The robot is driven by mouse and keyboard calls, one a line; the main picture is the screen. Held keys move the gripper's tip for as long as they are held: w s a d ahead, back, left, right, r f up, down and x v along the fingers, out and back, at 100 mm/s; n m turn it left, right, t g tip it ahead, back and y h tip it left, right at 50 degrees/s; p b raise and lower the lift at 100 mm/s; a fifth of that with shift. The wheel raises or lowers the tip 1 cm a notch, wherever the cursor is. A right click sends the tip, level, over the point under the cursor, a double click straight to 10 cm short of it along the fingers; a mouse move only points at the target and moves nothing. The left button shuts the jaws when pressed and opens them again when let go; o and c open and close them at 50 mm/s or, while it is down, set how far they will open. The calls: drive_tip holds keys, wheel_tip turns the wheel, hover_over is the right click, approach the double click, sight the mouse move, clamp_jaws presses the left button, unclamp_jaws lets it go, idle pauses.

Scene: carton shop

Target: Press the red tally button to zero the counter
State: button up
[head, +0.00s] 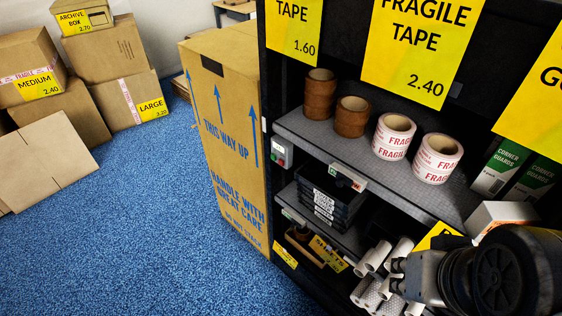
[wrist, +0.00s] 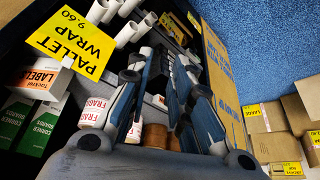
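A small grey box (head: 282,151) with a green spot and a reddish spot low on it is fixed to the shelf unit's front left post, at the upper shelf's end. It looks like the tally counter; its button is too small to make out surely. A second pale unit (head: 346,178) with green and red marks sits on the upper shelf's front edge. My gripper (wrist: 160,68) is open and empty in the wrist view, its two fingers apart. In the head view my gripper (head: 394,274) is at the lower right, well apart from the grey box.
Brown tape rolls (head: 352,117) and fragile tape rolls (head: 436,158) stand on the upper shelf. Black trays (head: 325,200) and white rolls (head: 374,256) are lower. A tall carton (head: 222,130) stands left of the unit. Blue floor (head: 130,235) is clear at left.

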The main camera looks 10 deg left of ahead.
clamp_jaws()
idle(1.2)
